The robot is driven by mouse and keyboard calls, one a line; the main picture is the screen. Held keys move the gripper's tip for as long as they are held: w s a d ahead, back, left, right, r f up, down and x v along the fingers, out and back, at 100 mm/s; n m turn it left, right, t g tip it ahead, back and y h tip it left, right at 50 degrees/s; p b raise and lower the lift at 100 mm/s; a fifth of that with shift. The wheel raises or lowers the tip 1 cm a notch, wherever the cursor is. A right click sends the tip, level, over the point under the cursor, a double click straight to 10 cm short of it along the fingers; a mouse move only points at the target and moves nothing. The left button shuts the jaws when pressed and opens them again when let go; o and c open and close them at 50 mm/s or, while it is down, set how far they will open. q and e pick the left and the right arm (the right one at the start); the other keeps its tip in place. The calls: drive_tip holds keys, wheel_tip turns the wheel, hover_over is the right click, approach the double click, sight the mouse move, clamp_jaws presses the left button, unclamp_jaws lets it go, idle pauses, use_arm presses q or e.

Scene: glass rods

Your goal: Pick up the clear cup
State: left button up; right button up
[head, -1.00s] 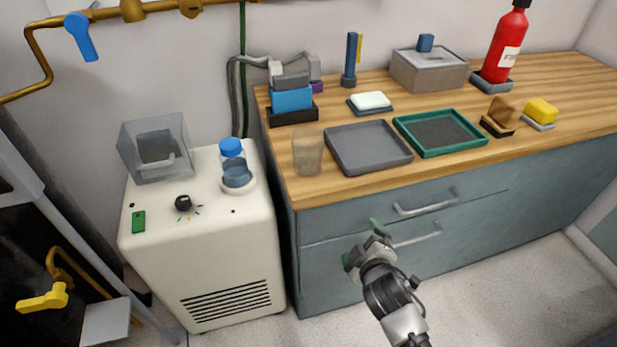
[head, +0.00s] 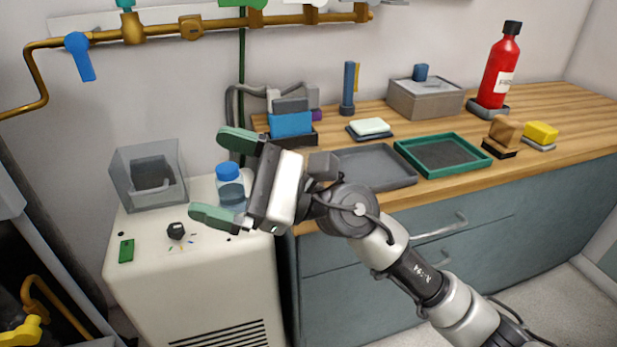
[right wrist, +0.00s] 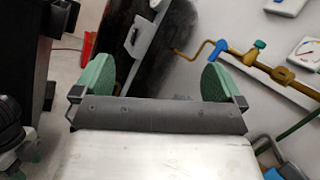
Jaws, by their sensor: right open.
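My right gripper (head: 222,178) is open, its two green fingers apart and pointing left in the head view. It hangs in front of the left end of the counter and the white cabinet. It also shows in the right wrist view (right wrist: 158,82), with nothing between the fingers. The clear cup is not visible now; my right gripper and forearm cover the counter's left front corner, where it stood in the earlier head frame. My left gripper is not in view.
A blue-capped bottle (head: 231,190) stands on the white cabinet (head: 190,280), behind the fingers. A clear open box (head: 150,176) is to its left. A grey tray (head: 375,168) and a green-rimmed tray (head: 480,160) lie on the wooden counter (head: 570,105). Brass pipes run along the wall.

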wheel_tip(320, 180, down, 5)
drive_tip(key=w+a+n+h, duration=0.2)
drive_tip(key=w+n+h, duration=0.1)
drive_tip(key=n+h, duration=0.75)
drive_tip(key=w+d+n+t+h, duration=0.1)
drive_tip(key=w+d+t+h, duration=0.1)
drive_tip(key=w+d+h, duration=0.1)
drive_tip(key=w+d+n+t+h, duration=0.1)
drive_tip(key=w+d+t+h, duration=0.1)
drive_tip(key=w+d+h, duration=0.2)
drive_tip(key=w+d+n+t+h+b, duration=0.1)
drive_tip(key=w+d+n+t+h, duration=0.1)
drive_tip(key=w+d+h, duration=0.2)
drive_tip(key=shift+w+d+r+t, duration=0.15)
drive_tip(key=shift+w+d+t, duration=0.15)
drive_tip(key=shift+w+d, duration=0.4)
drive_tip(key=b+x, duration=0.1)
drive_tip(key=x, duration=0.4)
drive_tip(key=shift+d, duration=0.2)
drive_tip(key=shift+w+f, duration=0.3)
drive_tip(key=shift+f, duration=0.25)
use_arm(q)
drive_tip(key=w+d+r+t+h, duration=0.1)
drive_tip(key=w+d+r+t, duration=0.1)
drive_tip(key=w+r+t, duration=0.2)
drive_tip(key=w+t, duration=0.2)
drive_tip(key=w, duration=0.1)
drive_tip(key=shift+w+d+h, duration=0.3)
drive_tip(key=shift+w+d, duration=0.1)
